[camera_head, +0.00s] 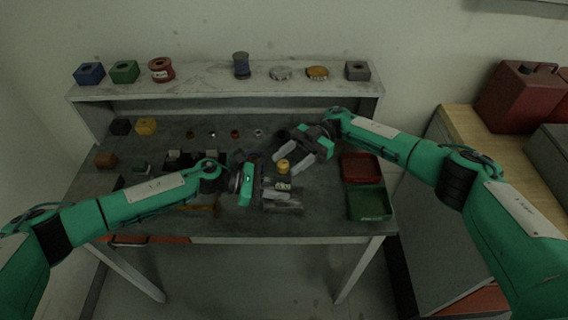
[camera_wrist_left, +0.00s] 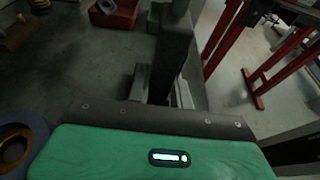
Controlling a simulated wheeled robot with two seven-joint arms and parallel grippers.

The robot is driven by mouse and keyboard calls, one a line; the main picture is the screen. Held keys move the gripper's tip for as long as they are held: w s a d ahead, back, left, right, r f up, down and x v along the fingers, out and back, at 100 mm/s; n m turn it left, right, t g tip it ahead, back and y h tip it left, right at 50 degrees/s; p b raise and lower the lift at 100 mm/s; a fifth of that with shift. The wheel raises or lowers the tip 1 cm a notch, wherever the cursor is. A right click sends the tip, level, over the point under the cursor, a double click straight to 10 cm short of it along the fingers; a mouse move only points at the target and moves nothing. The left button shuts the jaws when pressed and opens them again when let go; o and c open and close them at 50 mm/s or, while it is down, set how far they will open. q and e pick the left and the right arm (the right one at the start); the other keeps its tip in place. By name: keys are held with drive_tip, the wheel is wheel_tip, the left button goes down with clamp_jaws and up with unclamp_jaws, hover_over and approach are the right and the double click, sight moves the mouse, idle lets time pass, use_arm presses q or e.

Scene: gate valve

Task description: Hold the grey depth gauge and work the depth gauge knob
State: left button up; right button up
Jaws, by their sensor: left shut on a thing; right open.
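The grey depth gauge (camera_head: 283,186) is small in the head view, near the table's front edge, with a pale label on it. Its yellow-orange knob (camera_head: 283,167) is on top. My left gripper (camera_head: 290,200) is shut on the gauge from the left, its fingers hiding the lower part. My right gripper (camera_head: 282,162) is open, its two grey fingers pointing down-left close to the knob. I cannot tell whether they touch it. In the left wrist view a dark upright finger (camera_wrist_left: 170,65) and a grey block-like part (camera_wrist_left: 138,82) show past my wrist; the knob is not clear there.
A red tray (camera_head: 360,168) and a green tray (camera_head: 370,203) lie to the right on the grey table (camera_head: 235,222). Several small parts lie left and behind. The raised shelf (camera_head: 205,88) carries several coloured blocks and spools. A wooden side bench (camera_head: 480,125) stands at right.

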drive_tip(key=shift+v, duration=2.45)
use_arm(q)
drive_tip(key=o, duration=0.8)
drive_tip(key=shift+o, duration=0.2)
drive_tip(key=shift+a, duration=0.1)
